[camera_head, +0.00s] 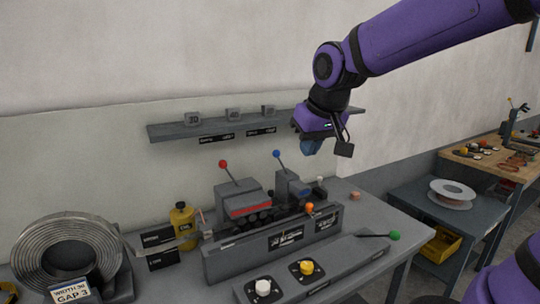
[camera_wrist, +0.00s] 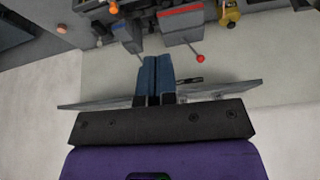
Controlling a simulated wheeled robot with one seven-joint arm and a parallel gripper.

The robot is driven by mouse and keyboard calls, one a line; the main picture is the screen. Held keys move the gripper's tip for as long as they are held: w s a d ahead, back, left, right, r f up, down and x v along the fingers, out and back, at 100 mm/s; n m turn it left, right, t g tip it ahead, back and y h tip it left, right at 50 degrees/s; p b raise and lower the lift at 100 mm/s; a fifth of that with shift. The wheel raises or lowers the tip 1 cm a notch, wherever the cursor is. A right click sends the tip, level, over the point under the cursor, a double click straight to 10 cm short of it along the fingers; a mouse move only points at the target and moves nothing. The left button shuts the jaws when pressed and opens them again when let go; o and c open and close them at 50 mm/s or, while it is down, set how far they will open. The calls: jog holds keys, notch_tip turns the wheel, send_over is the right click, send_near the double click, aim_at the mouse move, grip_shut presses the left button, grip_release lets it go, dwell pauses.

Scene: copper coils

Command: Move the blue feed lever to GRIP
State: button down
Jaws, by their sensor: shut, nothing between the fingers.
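The blue feed lever (camera_head: 277,155) is a thin rod with a blue ball on top, tilted to the left. It rises from a small grey housing (camera_head: 291,187) at the right of the bench machine. My gripper (camera_head: 313,148) is shut and empty, above and to the right of the blue ball and apart from it. In the wrist view its two blue fingers (camera_wrist: 156,64) are pressed together. I cannot make out the blue ball there; the fingers may hide it. The GRIP label is too small to read.
A red-ball lever (camera_head: 223,164) stands left of the blue one. A wall shelf (camera_head: 190,131) with grey blocks runs behind, close to my gripper. Orange (camera_head: 309,207), yellow (camera_head: 307,267), white (camera_head: 263,286) and green (camera_head: 394,236) knobs sit in front. A metal coil (camera_head: 65,255) stands at left.

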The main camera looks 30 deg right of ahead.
jog(key=w+f+h, duration=0.2)
jog(key=w+f, duration=0.2)
jog(key=w, duration=0.9)
jog(key=w+f+n+t+h, duration=0.1)
jog(key=w+f+h, duration=0.2)
jog(key=w, duration=1.1)
jog(key=shift+f, duration=0.35)
jog(key=shift+w, duration=0.1)
jog(key=w+d+f, duration=0.5)
jog(key=d+f, duration=0.2)
jog(key=shift+w+d, duration=0.3)
jog(key=shift+w, duration=0.1)
jog(key=shift+d+r, duration=0.1)
